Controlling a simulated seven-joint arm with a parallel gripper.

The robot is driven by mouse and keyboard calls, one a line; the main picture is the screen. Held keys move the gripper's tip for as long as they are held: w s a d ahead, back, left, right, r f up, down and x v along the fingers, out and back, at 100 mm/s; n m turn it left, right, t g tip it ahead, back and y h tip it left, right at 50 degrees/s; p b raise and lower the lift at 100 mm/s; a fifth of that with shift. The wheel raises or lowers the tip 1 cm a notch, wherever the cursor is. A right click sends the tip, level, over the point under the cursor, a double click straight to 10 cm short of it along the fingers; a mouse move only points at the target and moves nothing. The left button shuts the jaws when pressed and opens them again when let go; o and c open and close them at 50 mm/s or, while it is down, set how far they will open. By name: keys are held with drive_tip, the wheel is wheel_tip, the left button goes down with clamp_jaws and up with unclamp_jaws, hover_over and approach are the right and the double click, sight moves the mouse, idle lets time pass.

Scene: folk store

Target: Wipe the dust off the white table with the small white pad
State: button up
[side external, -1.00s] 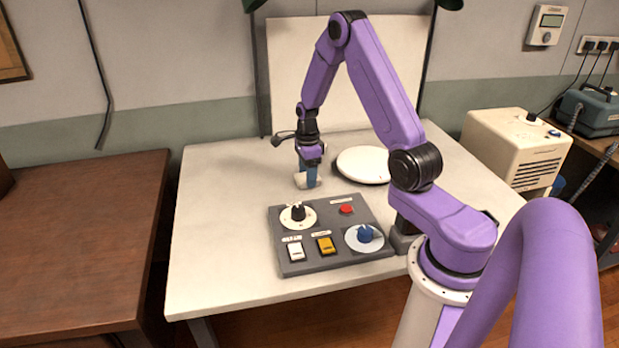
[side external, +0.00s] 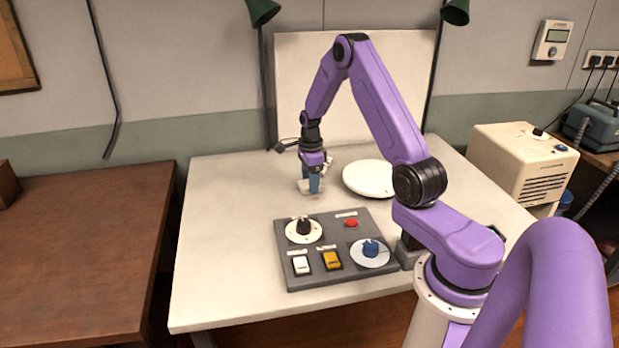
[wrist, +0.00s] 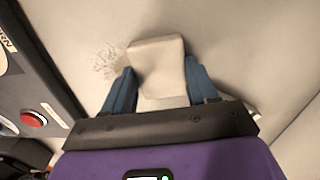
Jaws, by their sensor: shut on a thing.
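The white table (side external: 225,270) fills the middle of the side view. My gripper (side external: 314,186) is low over its rear middle part, with blue fingers. The fingers are shut on the small white pad (wrist: 158,62), one on each side, in the wrist view. In the side view the pad (side external: 304,188) is partly hidden by the fingers and appears at the table surface; I cannot tell whether it touches. A speckled grey dust patch (wrist: 104,64) lies on the table just left of the pad in the wrist view.
A grey control panel (side external: 290,268) with knobs, switches and a red button (wrist: 33,118) stands in front of my gripper. A round white plate (side external: 368,180) lies to the right. A white board (side external: 390,75) stands behind. The table's left side is clear.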

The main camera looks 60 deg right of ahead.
sight(317, 206)
drive_tip(key=shift+s+a, duration=3)
wheel_tip(317, 206, up, 8)
drive_tip(key=shift+s+f, duration=0.1)
drive_tip(key=shift+s, duration=0.05)
